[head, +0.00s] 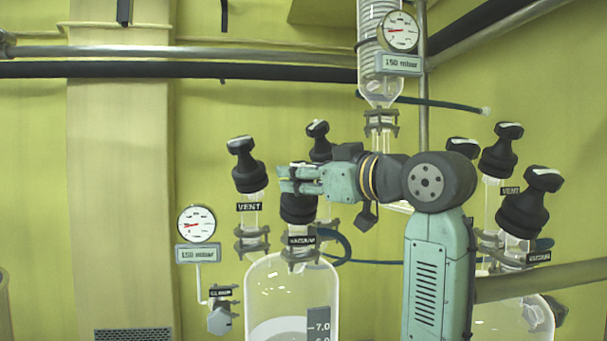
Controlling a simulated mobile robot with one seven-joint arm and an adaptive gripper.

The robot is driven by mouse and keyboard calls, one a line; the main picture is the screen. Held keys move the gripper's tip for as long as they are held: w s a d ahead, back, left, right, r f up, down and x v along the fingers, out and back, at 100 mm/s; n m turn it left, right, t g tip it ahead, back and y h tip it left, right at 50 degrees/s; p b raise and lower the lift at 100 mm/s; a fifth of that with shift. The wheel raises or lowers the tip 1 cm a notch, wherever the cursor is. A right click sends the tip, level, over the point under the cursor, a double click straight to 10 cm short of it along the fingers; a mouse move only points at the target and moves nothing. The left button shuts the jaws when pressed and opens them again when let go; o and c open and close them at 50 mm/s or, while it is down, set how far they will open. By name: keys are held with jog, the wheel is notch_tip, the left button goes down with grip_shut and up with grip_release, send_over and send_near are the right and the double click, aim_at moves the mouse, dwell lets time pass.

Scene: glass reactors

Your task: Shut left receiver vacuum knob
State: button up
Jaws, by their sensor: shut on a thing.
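The left receiver (262,285) is a clear glass vessel at bottom centre. Its black vacuum knob (298,210) sits on a glass neck above a "VACUUM" label (302,241). My gripper (290,180) reaches in from the right, level, and is shut on the top of this knob. The fingers hide the knob's handle, so I cannot tell how it is turned. The left receiver's vent knob (247,172) stands just left of my fingertips, above a "VENT" label (250,207), apart from them.
Another black knob (318,142) stands close behind my gripper. A gauge (196,223) over a "150 mbar" sign (198,254) is at left. A glass column (380,80) hangs above my wrist. More black knobs (530,205) stand at right, over a second receiver (510,320).

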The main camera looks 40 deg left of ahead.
jog(key=shift+m+t+b, duration=0.35)
jog(key=shift+m+t, duration=0.05)
jog(key=shift+t, duration=0.1)
